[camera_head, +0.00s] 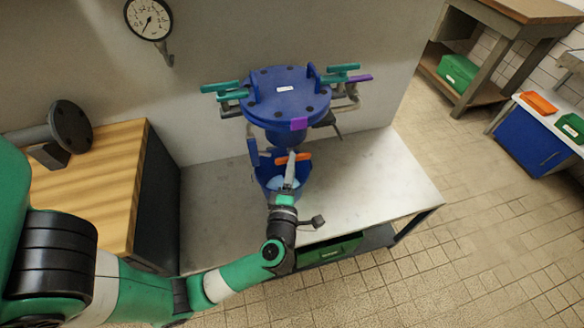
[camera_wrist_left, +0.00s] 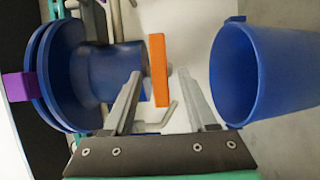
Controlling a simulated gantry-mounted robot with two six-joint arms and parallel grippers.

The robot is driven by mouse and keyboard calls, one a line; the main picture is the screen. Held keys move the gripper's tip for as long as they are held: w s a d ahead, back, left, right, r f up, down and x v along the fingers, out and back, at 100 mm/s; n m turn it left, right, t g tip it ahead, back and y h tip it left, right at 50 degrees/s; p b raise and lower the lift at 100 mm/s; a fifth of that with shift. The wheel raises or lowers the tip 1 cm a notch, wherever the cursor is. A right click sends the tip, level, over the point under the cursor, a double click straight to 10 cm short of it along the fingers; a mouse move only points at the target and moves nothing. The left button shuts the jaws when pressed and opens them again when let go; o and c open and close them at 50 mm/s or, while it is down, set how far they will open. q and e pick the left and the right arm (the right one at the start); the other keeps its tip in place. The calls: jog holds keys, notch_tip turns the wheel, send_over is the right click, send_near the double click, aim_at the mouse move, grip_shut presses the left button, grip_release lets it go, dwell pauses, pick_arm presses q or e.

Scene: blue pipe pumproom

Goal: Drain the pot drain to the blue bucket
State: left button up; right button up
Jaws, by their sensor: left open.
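The blue pot (camera_head: 284,97) has a round bolted lid and stands above the white bench, with teal and purple handles around its rim. Its blue body and flange also show at the left of the left wrist view (camera_wrist_left: 118,70). An orange drain handle (camera_head: 303,157) sits under the pot; it shows upright in the wrist view (camera_wrist_left: 159,92). The blue bucket (camera_head: 262,170) stands open below the drain, and its mouth shows at the right of the wrist view (camera_wrist_left: 225,80). My left gripper (camera_head: 290,158) is open, its fingers either side of the orange handle; contact cannot be told.
The white bench (camera_head: 375,170) is clear to the right. A wooden-topped cabinet (camera_head: 90,175) with a grey flanged pipe (camera_head: 70,125) stands left. A gauge (camera_head: 148,18) is on the wall behind. A green crate (camera_head: 330,250) sits under the bench.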

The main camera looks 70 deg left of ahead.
pick_arm(q)
jog(key=shift+w+a, duration=0.25)
jog(key=shift+a, duration=0.3)
grip_shut()
jog(key=n+g+y+b, duration=0.2)
jog(key=n+b, duration=0.1)
jog(key=n, duration=0.4)
jog(key=n+g+y+b, duration=0.2)
jog(key=n+b, duration=0.2)
jog(key=n, duration=0.4)
jog(key=w+n+g+y+b, duration=0.1)
jog(key=n+g+y+b, duration=0.1)
jog(key=n, duration=0.5)
jog(key=shift+d+f+n+b, duration=0.1)
jog(key=shift+f+n+b, duration=0.25)
jog(key=shift+b, duration=0.45)
